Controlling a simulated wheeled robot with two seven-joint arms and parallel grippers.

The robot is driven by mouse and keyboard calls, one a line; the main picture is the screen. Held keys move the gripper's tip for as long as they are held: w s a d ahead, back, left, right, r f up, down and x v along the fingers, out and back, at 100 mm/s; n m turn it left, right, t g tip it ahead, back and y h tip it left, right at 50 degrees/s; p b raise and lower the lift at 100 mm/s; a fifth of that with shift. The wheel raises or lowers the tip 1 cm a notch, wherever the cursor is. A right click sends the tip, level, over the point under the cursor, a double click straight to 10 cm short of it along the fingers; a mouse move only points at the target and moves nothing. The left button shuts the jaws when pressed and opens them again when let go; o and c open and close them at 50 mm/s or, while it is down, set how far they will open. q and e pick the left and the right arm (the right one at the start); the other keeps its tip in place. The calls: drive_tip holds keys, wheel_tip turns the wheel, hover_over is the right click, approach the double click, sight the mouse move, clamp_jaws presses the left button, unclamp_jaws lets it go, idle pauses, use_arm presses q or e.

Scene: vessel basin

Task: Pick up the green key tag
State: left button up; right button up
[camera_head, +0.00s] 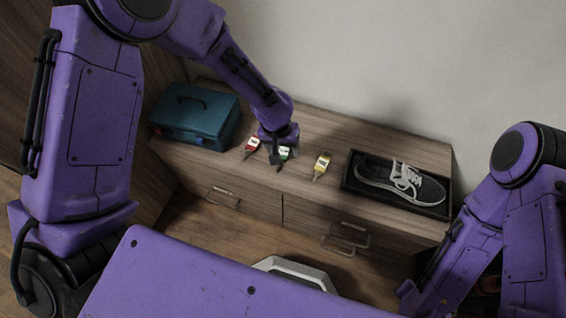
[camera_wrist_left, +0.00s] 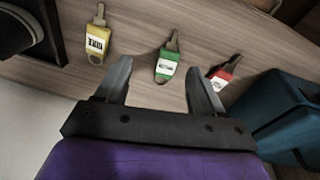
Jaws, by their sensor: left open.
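The green key tag (camera_head: 285,152) lies on the wooden cabinet top, between the red and yellow key tags. My left gripper (camera_head: 277,157) is above it and partly covers it in the head view. In the left wrist view the green key tag (camera_wrist_left: 167,66) shows whole, with a white label and a key at its upper end. It lies just past the tips of the open left gripper (camera_wrist_left: 160,75), lined up between the two fingers. Nothing is between the fingers. My right arm shows at the right of the head view, but its gripper is not visible.
The red key tag (camera_head: 252,145) lies left of the green one and the yellow key tag (camera_head: 322,163) right of it. A teal case (camera_head: 190,115) stands at the left end. A black tray (camera_head: 349,184) with a grey shoe (camera_head: 390,179) is at the right. A wall rises behind.

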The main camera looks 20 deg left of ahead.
sight(283, 153)
use_arm(q)
drive_tip(key=shift+y, duration=0.5)
drive_tip(key=w+f+b, duration=0.1)
drive_tip(key=f, duration=0.1)
drive_tip(key=w+f+b, duration=0.1)
drive_tip(key=f, duration=0.2)
drive_tip(key=w+a+f+b, duration=0.1)
drive_tip(key=w+f, duration=0.1)
drive_tip(key=f, duration=0.1)
drive_tip(key=shift+a+f, duration=0.1)
use_arm(e)
wheel_tip(283, 153, down, 4)
use_arm(q)
drive_tip(key=c, duration=1.1)
